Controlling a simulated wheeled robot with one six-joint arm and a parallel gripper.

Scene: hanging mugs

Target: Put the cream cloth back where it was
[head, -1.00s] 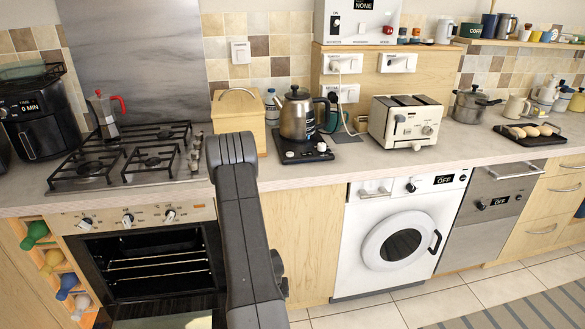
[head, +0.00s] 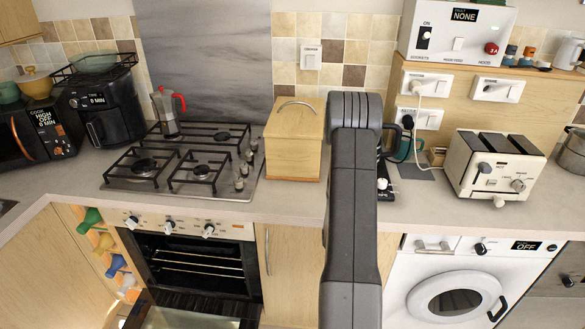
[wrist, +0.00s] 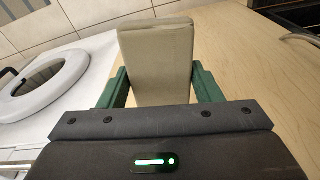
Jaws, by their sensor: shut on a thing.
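The cream cloth (wrist: 156,62) shows in the wrist view as a flat, folded, block-like piece. My gripper (wrist: 157,82) has its green fingers on either side of the cloth and is shut on it. The cloth stands out beyond the fingertips, in front of a pale wood cabinet front. In the head view my dark arm crosses the middle, and neither the gripper nor the cloth can be seen there.
The open oven (head: 195,258), with its door down, is left of my arm; the washing machine (head: 455,290) is right. The counter holds a hob (head: 185,165), moka pot (head: 167,112), wooden box (head: 293,140) and toaster (head: 492,165). Bare counter (head: 285,197) lies along the front.

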